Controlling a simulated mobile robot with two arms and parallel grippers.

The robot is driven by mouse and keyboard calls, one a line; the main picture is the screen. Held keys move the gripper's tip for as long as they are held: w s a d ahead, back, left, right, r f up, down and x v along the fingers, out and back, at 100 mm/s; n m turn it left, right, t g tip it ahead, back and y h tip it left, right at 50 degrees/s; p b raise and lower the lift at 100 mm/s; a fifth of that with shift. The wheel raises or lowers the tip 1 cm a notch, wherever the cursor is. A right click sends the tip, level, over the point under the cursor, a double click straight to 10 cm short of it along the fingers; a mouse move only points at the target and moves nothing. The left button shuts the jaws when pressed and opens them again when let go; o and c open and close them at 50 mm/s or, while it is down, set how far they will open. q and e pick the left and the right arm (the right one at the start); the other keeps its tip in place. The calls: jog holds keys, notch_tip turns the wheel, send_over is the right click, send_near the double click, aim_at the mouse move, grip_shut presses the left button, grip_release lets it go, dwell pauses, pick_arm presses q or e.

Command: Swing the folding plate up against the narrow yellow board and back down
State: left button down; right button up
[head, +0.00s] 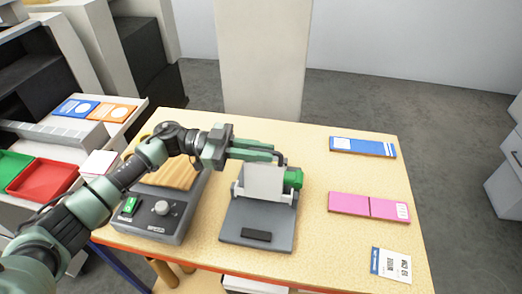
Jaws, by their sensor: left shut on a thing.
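A grey folding device (257,222) with a dark pad on its base stands near the middle of the table. Its pale folding plate (263,184) stands raised at the back of the base, with a green knob (294,178) at its right end. My left gripper (274,154) is at the plate's top edge, shut on the dark handle (284,160) there; the fingers partly hide the grip. I cannot make out a narrow yellow board at the plate; it may be hidden behind it. My right gripper is not in view.
A grey machine (150,221) with a dial and wooden top stands left of the device, under my left arm. A blue board (362,147), a pink board (368,206) and a "WIDE 10 CM" card (391,265) lie at the right. Table surface between them is clear.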

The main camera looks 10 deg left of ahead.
pick_arm(q)
jog(key=s+f+m+b, duration=0.2)
jog(key=s+m, duration=0.3)
jog(key=s, duration=0.4)
jog(key=shift+s+f+m, duration=0.3)
jog(key=shift+s+f, duration=0.1)
jog(key=shift+f, duration=0.5)
jog(key=c, duration=1.5)
grip_release()
jog(key=shift+b, duration=0.3)
